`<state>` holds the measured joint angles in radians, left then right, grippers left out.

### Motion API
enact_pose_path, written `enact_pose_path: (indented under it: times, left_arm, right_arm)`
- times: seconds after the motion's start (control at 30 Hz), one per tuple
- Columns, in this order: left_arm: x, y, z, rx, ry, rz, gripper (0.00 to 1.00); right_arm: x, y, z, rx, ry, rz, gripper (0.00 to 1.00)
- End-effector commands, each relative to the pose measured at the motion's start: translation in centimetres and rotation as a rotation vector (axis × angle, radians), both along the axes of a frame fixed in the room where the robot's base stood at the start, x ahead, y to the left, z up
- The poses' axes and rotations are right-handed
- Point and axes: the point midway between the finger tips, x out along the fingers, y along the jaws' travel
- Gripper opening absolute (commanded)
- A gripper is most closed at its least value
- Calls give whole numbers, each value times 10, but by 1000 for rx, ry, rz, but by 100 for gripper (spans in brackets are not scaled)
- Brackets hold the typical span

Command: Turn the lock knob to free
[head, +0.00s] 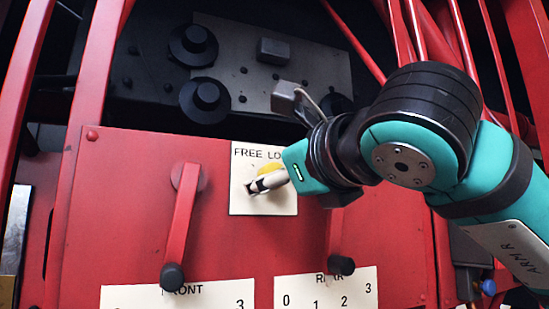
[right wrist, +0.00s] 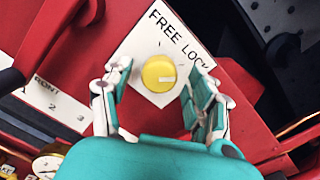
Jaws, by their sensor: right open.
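The yellow round lock knob (head: 270,169) sits on a white plate (head: 239,206) lettered FREE and LOCK, on the red panel. In the right wrist view the whole knob face (right wrist: 158,74) shows, with a pale mark pointing toward the LOCK side. My right gripper (head: 256,187) is in front of the plate and partly hides the knob and the word LOCK in the head view. In the right wrist view its open fingers (right wrist: 158,80) stand on either side of the knob, with a gap to it on each side. My left gripper is not in view.
Two red levers with black ends, the left one (head: 180,225) and the right one (head: 336,240), flank the plate. FRONT (head: 185,297) and REAR (head: 327,288) scale plates lie below. Black round fittings (head: 205,95) stick out above the panel. Red bars run along both sides.

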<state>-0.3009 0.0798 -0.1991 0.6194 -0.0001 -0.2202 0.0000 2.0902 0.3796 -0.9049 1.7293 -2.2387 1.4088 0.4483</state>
Motion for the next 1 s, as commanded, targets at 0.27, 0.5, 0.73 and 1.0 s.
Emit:
enact_pose_path:
  times: [0.27, 0.5, 0.73, 1.0]
  left_arm:
    - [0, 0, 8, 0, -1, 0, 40]
    - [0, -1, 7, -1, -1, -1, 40]
    - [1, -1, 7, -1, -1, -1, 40]
    - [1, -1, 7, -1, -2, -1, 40]
  right_arm:
    - [13, 7, 0, -1, -1, 1, 59]
    - [13, 6, -1, -1, -1, 1, 52]
    - [13, 6, -1, -1, -1, 1, 22]
    - [12, 6, -1, -3, -2, 1, 3]
